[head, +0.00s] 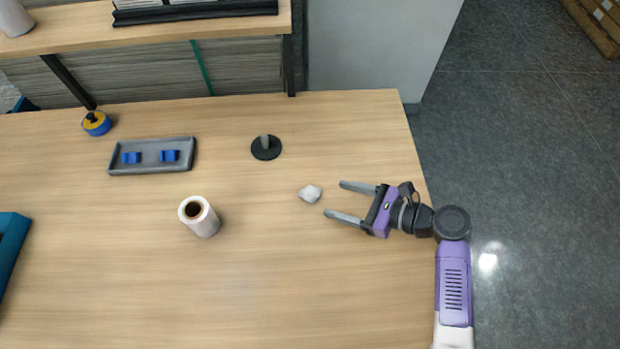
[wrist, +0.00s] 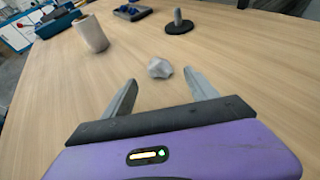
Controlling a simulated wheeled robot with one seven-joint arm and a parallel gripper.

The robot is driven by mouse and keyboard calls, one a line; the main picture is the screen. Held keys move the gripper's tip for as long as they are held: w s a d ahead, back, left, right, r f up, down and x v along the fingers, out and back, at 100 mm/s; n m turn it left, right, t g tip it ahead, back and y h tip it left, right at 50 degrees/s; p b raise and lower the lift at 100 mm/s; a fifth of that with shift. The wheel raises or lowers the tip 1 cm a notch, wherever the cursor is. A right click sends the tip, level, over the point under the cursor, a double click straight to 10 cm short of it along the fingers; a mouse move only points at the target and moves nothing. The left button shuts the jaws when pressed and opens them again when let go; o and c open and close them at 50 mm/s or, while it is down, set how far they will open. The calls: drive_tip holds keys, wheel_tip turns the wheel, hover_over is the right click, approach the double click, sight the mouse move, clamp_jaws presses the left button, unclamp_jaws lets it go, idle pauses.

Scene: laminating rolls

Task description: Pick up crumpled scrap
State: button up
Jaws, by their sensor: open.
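The crumpled scrap (head: 311,194) is a small pale grey-white lump lying on the wooden table. It also shows in the wrist view (wrist: 160,68), ahead of the fingertips and roughly between their lines. My gripper (head: 333,199) is open and empty, with its two grey fingers pointing left toward the scrap. In the head view the scrap sits just left of the fingertips, not touching them. The wrist view also shows the gripper (wrist: 164,88) with its fingers spread apart.
A white roll (head: 199,217) stands left of the scrap. A black base with a short peg (head: 266,148) is behind it. A grey tray (head: 118,168) with blue pieces and a blue-yellow round item (head: 97,123) lie farther left. The table's front area is clear.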

sight(317, 194)
drive_tip(key=x, duration=0.7)
drive_tip(key=shift+a+f+p, duration=0.1)
drive_tip(key=shift+a+p, duration=0.2)
drive_tip(key=shift+p, duration=0.05)
drive_tip(key=shift+c, duration=0.2)
drive_tip(key=c, duration=1.4)
